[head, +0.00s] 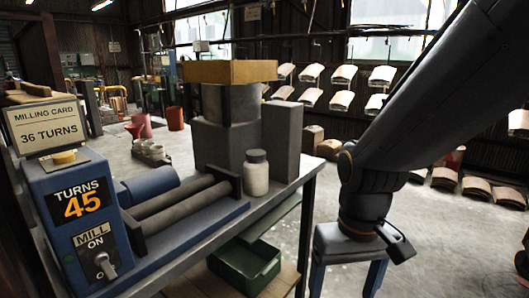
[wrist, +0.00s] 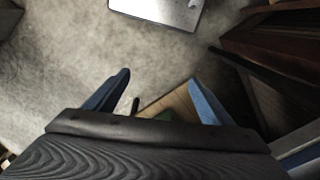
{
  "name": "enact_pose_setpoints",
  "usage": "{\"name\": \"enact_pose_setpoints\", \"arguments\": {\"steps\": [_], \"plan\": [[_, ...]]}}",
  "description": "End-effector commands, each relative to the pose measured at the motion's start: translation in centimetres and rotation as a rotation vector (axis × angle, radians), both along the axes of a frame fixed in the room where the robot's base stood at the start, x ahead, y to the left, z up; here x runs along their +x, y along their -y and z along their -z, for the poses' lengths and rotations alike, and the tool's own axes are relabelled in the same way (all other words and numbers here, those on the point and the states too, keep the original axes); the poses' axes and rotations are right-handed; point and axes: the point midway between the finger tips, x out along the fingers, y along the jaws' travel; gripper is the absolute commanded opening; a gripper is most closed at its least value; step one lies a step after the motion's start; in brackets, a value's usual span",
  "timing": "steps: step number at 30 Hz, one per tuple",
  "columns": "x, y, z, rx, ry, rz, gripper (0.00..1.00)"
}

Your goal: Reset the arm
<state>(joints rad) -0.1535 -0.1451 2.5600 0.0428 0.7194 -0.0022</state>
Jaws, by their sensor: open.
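My gripper (head: 346,288) hangs pointing down at the right of the workbench, over the floor in the head view. Its two blue fingers are spread apart with nothing between them. The wrist view also shows the open gripper (wrist: 160,77), with grey floor beyond the fingertips. My dark arm comes down from the upper right of the head view. The fingertips run close to the lower edge of the head view.
The workbench (head: 290,188) carries a blue mill (head: 75,215) with two rollers, a "TURNS 45" display and a card reading "36 TURNS". A white jar (head: 256,173) stands near its edge. A green crate (head: 245,265) sits below. Several hanging panels (head: 343,75) line the back.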

Motion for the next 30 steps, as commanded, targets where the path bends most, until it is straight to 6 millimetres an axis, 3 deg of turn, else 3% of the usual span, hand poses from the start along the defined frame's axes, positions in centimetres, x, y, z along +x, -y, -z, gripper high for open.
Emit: {"name": "enact_pose_setpoints", "arguments": {"steps": [1, 3, 12, 30], "plan": [[-0.3, 0.7, -1.4, -0.003, -0.004, 0.019, 0.76], [-0.3, 1.5, -2.2, -0.008, -0.004, 0.041, 0.76], [-0.7, 4.3, -4.7, -0.021, -0.007, 0.116, 0.76], [-0.7, 4.9, -5.0, -0.024, -0.006, 0.131, 0.76]]}}
